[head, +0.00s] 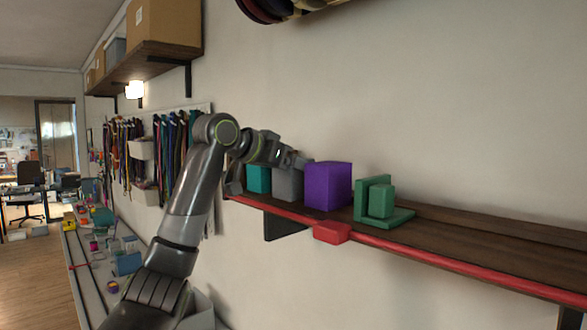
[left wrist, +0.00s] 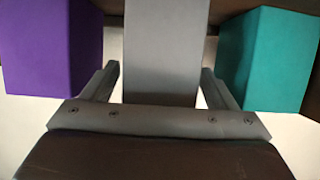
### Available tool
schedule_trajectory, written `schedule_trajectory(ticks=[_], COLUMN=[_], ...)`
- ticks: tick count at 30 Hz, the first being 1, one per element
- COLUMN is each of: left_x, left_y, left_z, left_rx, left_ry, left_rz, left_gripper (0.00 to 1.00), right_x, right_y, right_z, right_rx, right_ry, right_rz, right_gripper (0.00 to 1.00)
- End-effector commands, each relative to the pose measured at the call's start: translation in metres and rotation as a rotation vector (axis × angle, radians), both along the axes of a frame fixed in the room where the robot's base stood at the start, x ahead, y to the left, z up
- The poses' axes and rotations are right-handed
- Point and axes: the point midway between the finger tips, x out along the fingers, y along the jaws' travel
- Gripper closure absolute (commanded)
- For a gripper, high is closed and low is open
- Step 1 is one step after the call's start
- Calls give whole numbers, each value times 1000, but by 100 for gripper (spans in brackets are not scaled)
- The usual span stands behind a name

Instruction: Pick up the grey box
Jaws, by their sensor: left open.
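The grey box (head: 288,186) stands on the wall shelf between a teal box (head: 259,179) and a purple box (head: 328,186). My left gripper (head: 268,163) is at the shelf by the grey box and partly covers it and the teal box. In the left wrist view, the grey box (left wrist: 161,50) lies between the two fingers of my open left gripper (left wrist: 160,72), with a visible gap on each side. The purple box (left wrist: 50,48) is beyond the left finger and the teal box (left wrist: 266,58) beyond the right finger. My right gripper is not in view.
A green stepped block (head: 381,200) stands right of the purple box. The shelf (head: 480,232) has a red front rail (head: 450,257) with a red block (head: 331,232) on it. The shelf's right part is clear. Cords (head: 172,150) hang on the wall at left.

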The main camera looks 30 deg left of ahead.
Motion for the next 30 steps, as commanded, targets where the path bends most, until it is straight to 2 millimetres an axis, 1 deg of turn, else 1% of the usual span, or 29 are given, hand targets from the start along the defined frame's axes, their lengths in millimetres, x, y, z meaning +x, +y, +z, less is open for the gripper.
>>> schedule_trajectory(ticks=[1, 2, 11, 14, 24, 30], left_x=[5, 6, 9, 9, 9, 9], left_y=[-2, -2, -3, -3, -3, -3], left_z=[0, -1, -5, -5, -5, -4], left_rx=[-1, 1, 0, 0, 0, 1], left_ry=[2, 2, 0, 0, 0, -2], left_rz=[-1, 0, 1, 1, 1, 1], left_gripper=[20, 20, 20, 30, 74, 74], right_x=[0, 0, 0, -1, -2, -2], right_y=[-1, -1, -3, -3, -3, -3], right_z=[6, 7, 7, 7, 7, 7], right_rx=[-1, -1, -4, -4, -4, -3], right_ry=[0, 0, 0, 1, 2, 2], right_rz=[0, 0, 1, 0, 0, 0], right_gripper=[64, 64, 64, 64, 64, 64])
